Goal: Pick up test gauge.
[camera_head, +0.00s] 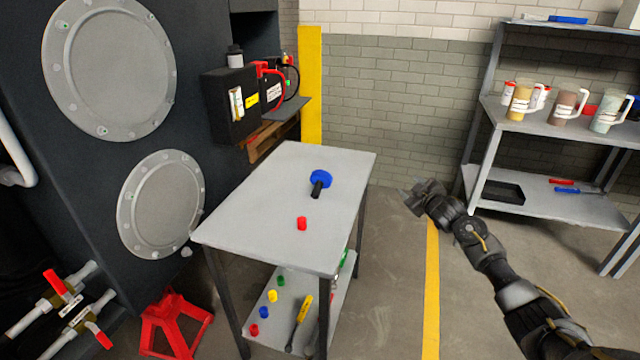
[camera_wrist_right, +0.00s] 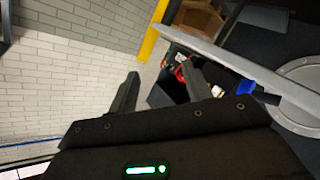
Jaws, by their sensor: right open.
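The test gauge appears to be the round blue piece with a short black stem (camera_head: 320,179), lying on the grey table top (camera_head: 265,200). Its blue part also shows in the right wrist view (camera_wrist_right: 246,88), by the table edge. My right gripper (camera_head: 415,197) is open and empty in the air to the right of the table, well apart from the gauge. Its two fingers (camera_wrist_right: 160,88) show spread in the right wrist view. My left gripper is not in view.
A small red cap (camera_head: 302,223) lies near the gauge. The lower shelf (camera_head: 333,310) holds coloured caps and a yellow-handled tool. A red jack stand (camera_head: 175,322) is at the left, and a rack with jugs (camera_head: 522,98) at the right. Floor between table and rack is clear.

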